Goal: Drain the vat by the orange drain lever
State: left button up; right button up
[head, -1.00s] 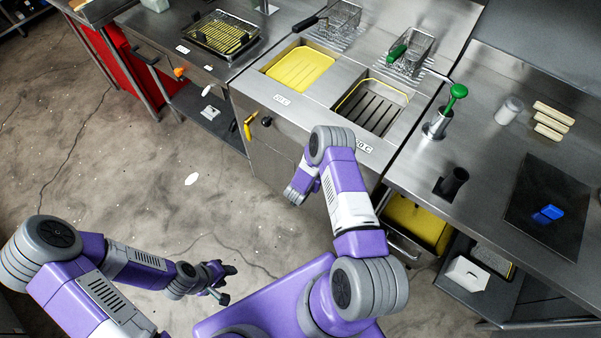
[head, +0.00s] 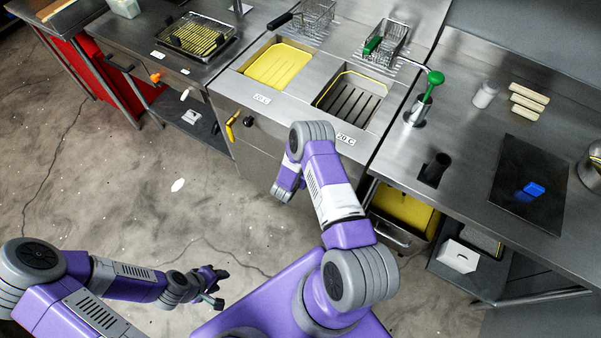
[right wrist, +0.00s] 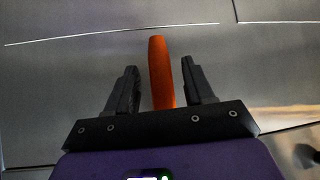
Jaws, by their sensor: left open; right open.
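In the right wrist view, an orange lever (right wrist: 161,72) stands upright between the two black fingers of my right gripper (right wrist: 160,66). The fingers are open, with a gap on each side of it. In the head view my right forearm hides this lever and gripper. The fryer has a left vat (head: 254,69) with a yellow inside and a right vat (head: 379,92) with dark slats. A yellow lever (head: 232,124) is on the fryer front below the left vat. My left gripper (head: 217,287) is open and empty over the floor.
A yellow-lined drawer (head: 405,207) is partly out beneath the fryer's right side. Wire baskets (head: 384,45) stand behind the vats. The right counter holds a green-knobbed dispenser (head: 420,105) and a dark board (head: 515,205).

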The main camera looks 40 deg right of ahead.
jog(key=v, duration=0.7)
jog(key=shift+a+r+p, duration=0.15)
jog(key=shift+p, duration=0.3)
jog(key=shift+s, duration=0.15)
